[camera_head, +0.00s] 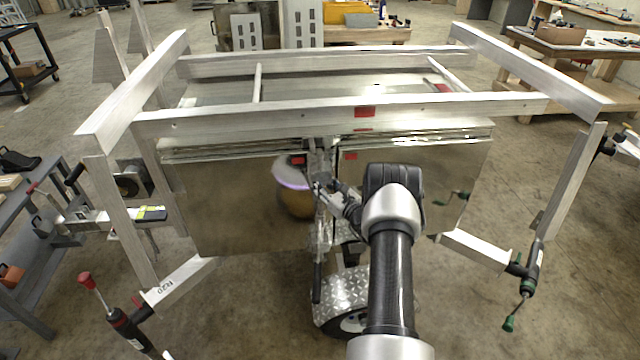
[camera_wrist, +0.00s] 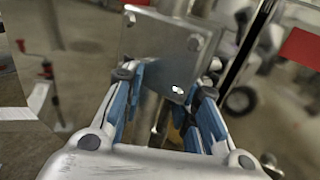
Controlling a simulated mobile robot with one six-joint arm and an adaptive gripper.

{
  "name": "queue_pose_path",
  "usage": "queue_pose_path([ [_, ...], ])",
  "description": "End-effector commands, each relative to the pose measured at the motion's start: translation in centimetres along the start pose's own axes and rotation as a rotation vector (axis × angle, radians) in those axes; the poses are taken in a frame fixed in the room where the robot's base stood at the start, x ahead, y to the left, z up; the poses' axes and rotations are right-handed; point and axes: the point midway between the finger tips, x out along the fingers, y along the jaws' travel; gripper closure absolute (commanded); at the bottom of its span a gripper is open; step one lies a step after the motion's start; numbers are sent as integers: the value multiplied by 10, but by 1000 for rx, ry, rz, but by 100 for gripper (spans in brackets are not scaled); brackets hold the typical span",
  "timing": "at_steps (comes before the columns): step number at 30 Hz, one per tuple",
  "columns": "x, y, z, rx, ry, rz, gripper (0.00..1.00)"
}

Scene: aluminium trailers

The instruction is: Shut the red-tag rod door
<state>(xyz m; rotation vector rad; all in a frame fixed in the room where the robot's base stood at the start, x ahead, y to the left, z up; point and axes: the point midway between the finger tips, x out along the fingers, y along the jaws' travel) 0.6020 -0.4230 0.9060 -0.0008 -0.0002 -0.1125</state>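The trailer's rear shows two shiny metal panels, a left one (camera_head: 230,205) and a right one (camera_head: 440,185). Small red tags sit near their inner top corners, a left tag (camera_head: 297,160) and a right tag (camera_head: 350,156). A red tag (camera_wrist: 303,47) shows at the right in the wrist view. My gripper (camera_head: 325,185) is at the gap between the panels. In the wrist view my gripper (camera_wrist: 170,85) has its blue-padded fingers apart, with a bolted grey plate (camera_wrist: 165,45) at or beyond the tips. Contact with the plate cannot be told. Which rod belongs to the door is unclear.
Aluminium frame bars (camera_head: 340,118) run above the panels. Red-handled hardware (camera_head: 118,315) stands out at the lower left, and green-handled hardware (camera_head: 525,285) at the lower right. A cart (camera_head: 40,250) is at the left. A tread-plate fender (camera_head: 340,295) lies below. Floor is open at the right.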

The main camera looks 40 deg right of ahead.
Motion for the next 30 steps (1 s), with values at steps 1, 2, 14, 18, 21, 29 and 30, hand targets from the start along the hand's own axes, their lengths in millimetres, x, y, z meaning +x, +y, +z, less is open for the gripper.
queue_pose_path([
  [1, 0, 0, 1, -1, -2, 0, 74],
  [2, 0, 0, 1, -1, -2, 0, 74],
  [14, -47, -2, 0, 2, 1, -5, 74],
  [18, -79, -5, 0, 3, 1, -13, 74],
  [21, -97, -4, 0, 1, 1, -10, 74],
  [29, -120, -1, 0, 0, 0, -4, 74],
  [30, -121, -1, 0, 0, 0, -3, 74],
])
